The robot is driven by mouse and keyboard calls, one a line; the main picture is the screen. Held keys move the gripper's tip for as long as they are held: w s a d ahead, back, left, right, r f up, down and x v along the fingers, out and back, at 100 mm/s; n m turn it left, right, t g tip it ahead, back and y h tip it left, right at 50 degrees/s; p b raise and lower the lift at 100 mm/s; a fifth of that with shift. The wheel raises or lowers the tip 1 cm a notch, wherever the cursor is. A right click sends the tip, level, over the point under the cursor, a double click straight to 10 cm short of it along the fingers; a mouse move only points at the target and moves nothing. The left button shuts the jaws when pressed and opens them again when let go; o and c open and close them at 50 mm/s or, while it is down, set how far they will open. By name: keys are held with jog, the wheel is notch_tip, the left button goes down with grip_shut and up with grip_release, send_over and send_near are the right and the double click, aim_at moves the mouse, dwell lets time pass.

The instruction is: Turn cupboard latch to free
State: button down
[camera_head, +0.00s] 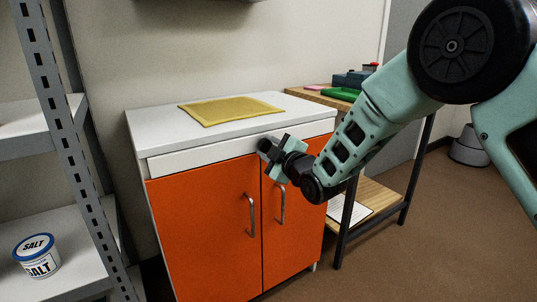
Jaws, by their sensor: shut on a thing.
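The orange cupboard (205,215) has two doors that are closed, with a vertical seam between them and a grey bar handle on each.
A yellow mat (230,108) lies on the cupboard's white top. A grey metal shelf with a salt tub (36,257) stands at the left. A wooden bench (318,97) with a green item and a blue box stands at the right behind my arm. The brown floor is open at the lower right.

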jog(key=n+b, duration=0.2)
jog(key=n, duration=0.4)
jog(key=shift+f+n+b, duration=0.1)
jog(key=shift+n+b, duration=0.2)
dwell(0.3)
jog(key=c, duration=1)
grip_release()
jog(key=shift+s+d, duration=0.1)
jog(key=p+v, duration=0.2)
jog(key=v, duration=1.5)
jog(key=shift+s+d, duration=0.1)
